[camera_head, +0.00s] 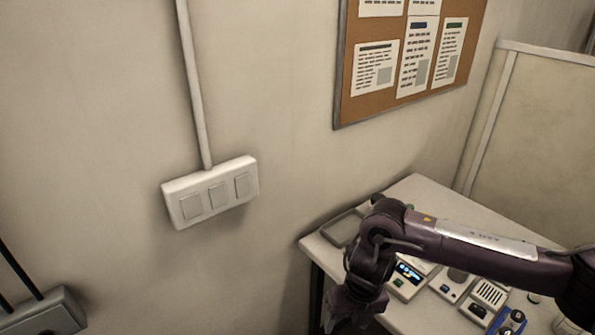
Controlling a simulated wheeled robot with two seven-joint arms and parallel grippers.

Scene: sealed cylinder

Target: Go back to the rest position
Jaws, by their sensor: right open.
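My right arm comes in from the right edge, above a white table (420,190). My right gripper (352,312) hangs down at the table's left front edge, near the bottom of the picture. It is open, and I see nothing held in it. Its fingertips are dark and partly cut off by the picture's lower edge. My left gripper is not in view.
A grey tray (341,230) and small devices, one with a lit display (408,272), stand on the table around my arm. The wall holds a switch panel (211,192) and a cork board (405,55). A partition (535,130) stands behind the table.

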